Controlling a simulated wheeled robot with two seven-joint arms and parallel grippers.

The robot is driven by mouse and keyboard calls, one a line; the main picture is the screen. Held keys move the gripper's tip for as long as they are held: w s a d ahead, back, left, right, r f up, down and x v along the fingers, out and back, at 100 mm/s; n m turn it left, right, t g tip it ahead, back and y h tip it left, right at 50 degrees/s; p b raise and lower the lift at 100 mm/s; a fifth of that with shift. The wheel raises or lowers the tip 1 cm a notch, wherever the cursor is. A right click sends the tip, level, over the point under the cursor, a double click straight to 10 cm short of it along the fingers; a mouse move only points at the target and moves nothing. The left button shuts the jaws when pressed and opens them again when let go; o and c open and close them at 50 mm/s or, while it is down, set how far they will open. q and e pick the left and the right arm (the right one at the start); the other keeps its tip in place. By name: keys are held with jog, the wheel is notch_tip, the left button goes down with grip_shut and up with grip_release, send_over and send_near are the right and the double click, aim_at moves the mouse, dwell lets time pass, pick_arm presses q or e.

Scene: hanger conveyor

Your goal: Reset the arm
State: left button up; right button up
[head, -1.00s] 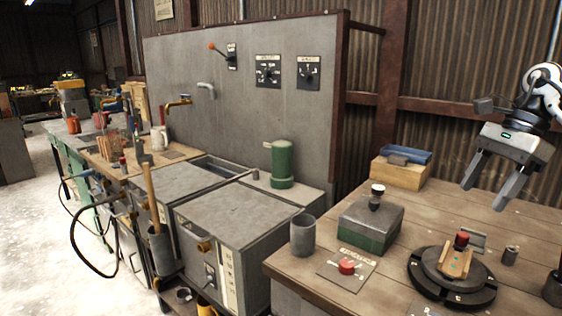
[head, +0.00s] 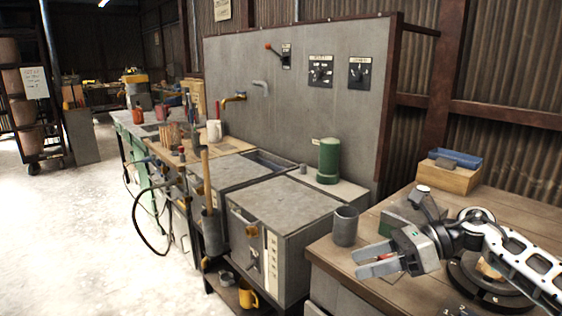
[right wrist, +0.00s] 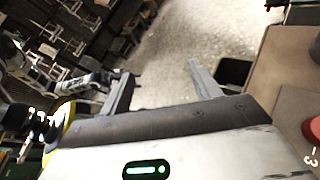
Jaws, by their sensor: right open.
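My right gripper (head: 377,262) is open and empty. In the head view it reaches in from the right above the front edge of the wooden workbench (head: 325,247), fingers pointing left. Its two fingers also show apart in the right wrist view (right wrist: 158,85), with pale floor beyond them. My left gripper is not in the head view.
A grey cup (head: 345,226) stands on the bench just behind my right gripper. A blue tray on a wooden block (head: 450,175) sits farther back. Metal cabinets (head: 275,225) and a green cylinder (head: 329,160) stand to the left. The floor (head: 90,240) at left is open.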

jog(key=s+a+f+m+t+y, duration=0.15)
jog(key=a+f+m+t, duration=0.35)
jog(key=m, duration=0.6)
jog(key=s+a+f+m+t+y, duration=0.15)
jog(key=a+m+t, duration=0.25)
jog(key=m+t, duration=0.45)
jog(key=s+d+f+m+g+h, duration=0.2)
jog(key=s+f+m+h, duration=0.5)
jog(key=m, duration=0.6)
jog(key=s+d+f+m+g+h, duration=0.2)
jog(key=s+d+f+m+h, duration=0.2)
jog(key=s+f+m+h, duration=0.3)
jog(key=s+f+m, duration=0.4)
jog(key=f+m, duration=0.2)
jog(key=m, duration=0.1)
jog(key=shift+s+d+f, duration=0.3)
jog(key=shift+s+d, duration=0.1)
jog(key=shift+g, duration=0.25)
